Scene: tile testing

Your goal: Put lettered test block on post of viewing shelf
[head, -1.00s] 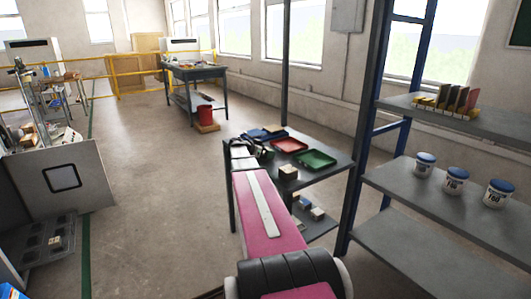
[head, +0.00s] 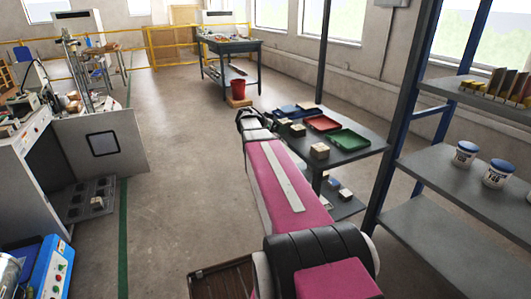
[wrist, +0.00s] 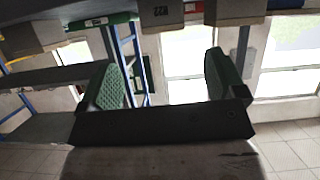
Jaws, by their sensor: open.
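My gripper (head: 256,121) is open and empty beside the left edge of the dark table; its two fingers (wrist: 165,82) stand wide apart in the wrist view. Small beige blocks sit on that table: one (head: 298,130) close to the gripper, another (head: 319,151) nearer the front corner. In the wrist view a pale block with dark lettering (wrist: 162,14) shows at the top edge, outside the fingers. The lettering is too small to read surely. I cannot tell which surface is the viewing shelf, and its post is not clearly seen.
A blue, a red (head: 322,123) and a green tray (head: 349,140) lie on the table. More blocks sit on its lower shelf (head: 346,205). A rack with blue-lidded tubs (head: 465,154) stands at right. A cabinet (head: 100,140) stands at left; the floor between is clear.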

